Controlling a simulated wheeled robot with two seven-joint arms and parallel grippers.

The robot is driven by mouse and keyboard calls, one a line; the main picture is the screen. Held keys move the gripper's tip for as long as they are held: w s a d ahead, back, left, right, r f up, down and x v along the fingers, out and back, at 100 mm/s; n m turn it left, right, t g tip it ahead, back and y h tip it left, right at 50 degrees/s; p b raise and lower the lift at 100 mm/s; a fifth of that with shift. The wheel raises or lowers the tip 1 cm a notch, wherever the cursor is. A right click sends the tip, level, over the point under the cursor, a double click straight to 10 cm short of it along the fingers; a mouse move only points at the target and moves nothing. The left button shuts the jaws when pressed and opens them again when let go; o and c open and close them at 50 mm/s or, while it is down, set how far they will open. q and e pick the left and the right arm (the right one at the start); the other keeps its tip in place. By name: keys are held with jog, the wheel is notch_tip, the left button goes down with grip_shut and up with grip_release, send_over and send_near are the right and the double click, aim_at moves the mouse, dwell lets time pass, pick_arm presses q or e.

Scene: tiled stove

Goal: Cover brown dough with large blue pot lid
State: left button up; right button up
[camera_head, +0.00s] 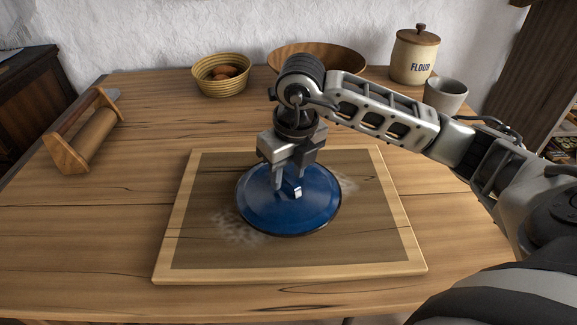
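The large blue pot lid (262,212) lies over the middle of the wooden board, with a dark rim around it. No brown dough shows; whether any is under the lid cannot be seen. My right gripper (289,188) points down over the centre of the lid, with its fingers at the lid's knob. The fingers appear closed around the knob, which they mostly hide. My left gripper is not in view.
The framed board (340,256) has flour dust on it. Behind it stand a basket (221,88) with brown eggs, a wooden bowl (345,58), a flour jar (414,58) and a grey cup (445,96). A wooden rolling-pin holder (66,153) is at left.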

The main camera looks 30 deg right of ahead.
pick_arm(q)
jog(key=p, duration=0.2)
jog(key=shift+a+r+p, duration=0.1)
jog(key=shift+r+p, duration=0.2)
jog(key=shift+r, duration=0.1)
pick_arm(e)
notch_tip(320, 180, up, 16)
jog(key=s, duration=0.2)
jog(key=shift+s, duration=0.2)
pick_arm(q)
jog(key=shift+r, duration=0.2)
